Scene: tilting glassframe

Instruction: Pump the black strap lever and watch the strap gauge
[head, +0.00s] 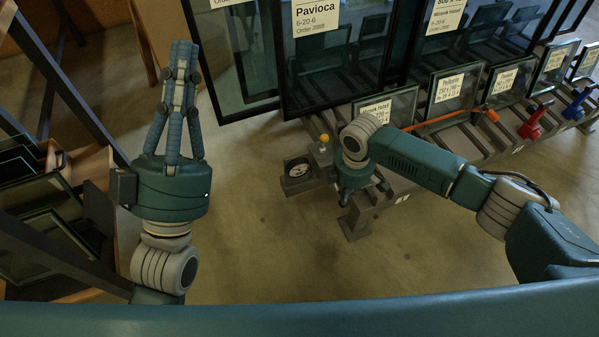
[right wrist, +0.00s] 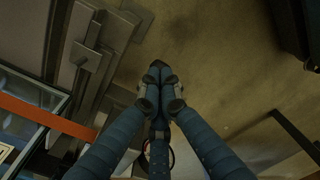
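The strap gauge (head: 299,168) is a round pale dial in a grey box at the rack's near left end; its reading is too small to make out. I cannot pick out the black strap lever; my right arm covers part of that area. My right gripper (head: 345,198) points down just right of the gauge box. In the right wrist view its fingers (right wrist: 158,75) meet at the tips, with nothing clearly held. My left gripper (head: 181,45) points up at the left, fingers together and empty, away from the rack.
An orange strap (head: 440,121) crosses the rack's labelled glass panes (head: 455,91). A red lever (head: 535,121) and a blue lever (head: 577,104) sit farther right. A yellow knob (head: 324,138) stands beside the gauge. Glass sheets (head: 45,235) lean at left. The floor (head: 260,240) between is clear.

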